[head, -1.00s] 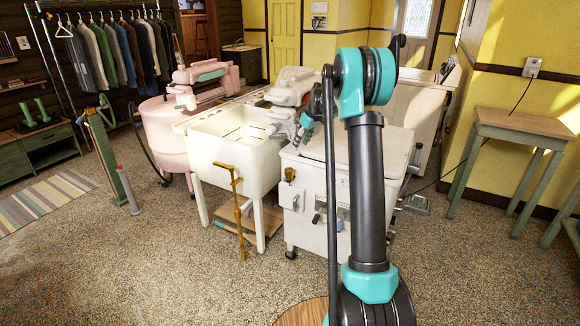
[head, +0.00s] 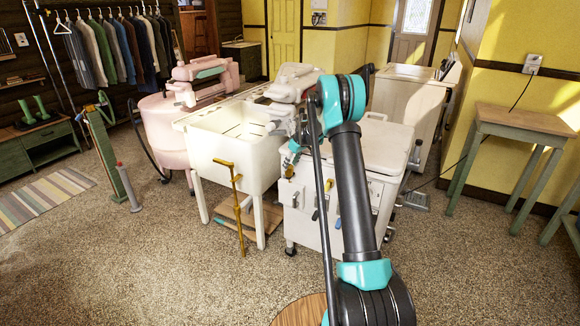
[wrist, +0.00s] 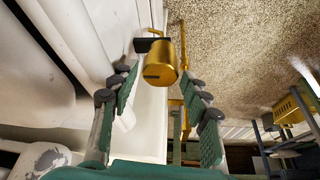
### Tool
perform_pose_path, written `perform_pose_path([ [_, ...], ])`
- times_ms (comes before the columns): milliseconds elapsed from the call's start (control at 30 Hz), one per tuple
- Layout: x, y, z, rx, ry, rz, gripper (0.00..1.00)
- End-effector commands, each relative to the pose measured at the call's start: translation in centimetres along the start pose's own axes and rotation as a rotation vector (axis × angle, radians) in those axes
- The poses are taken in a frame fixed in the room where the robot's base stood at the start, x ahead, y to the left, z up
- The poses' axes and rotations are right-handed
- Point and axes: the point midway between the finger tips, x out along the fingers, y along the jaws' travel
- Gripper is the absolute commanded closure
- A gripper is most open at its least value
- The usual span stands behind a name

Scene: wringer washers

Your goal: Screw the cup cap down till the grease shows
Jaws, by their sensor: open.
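The brass grease cup with its rounded cap (wrist: 160,60) is in the wrist view, beside a white panel. A dark bracket and a small brass stem sit behind it, and a dark slot marks its side. My gripper (wrist: 157,88) is open, with one finger to each side of the cup's line. The cup appears just beyond or level with the fingertips; I cannot tell contact. No grease can be made out. In the head view the cup (head: 288,171) is small on the white washer's left front, with my gripper (head: 292,149) just above it, partly hidden by my arm.
The white washer cabinet (head: 385,145) stands behind my arm. A pink washer (head: 165,130) is farther left. Open floor lies in front and to the left.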

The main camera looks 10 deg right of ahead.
Motion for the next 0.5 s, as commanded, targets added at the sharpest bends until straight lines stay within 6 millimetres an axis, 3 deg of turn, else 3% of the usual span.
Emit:
perform_pose_path([
  [200, 1.29, -0.01, -0.01, 0.000, 0.000, 0.000, 0.53],
  [467, 1.35, -0.02, 0.00, 0.000, 0.000, 0.000, 0.53],
  [500, 1.34, -0.02, 0.00, 0.000, 0.000, 0.000, 0.58],
])
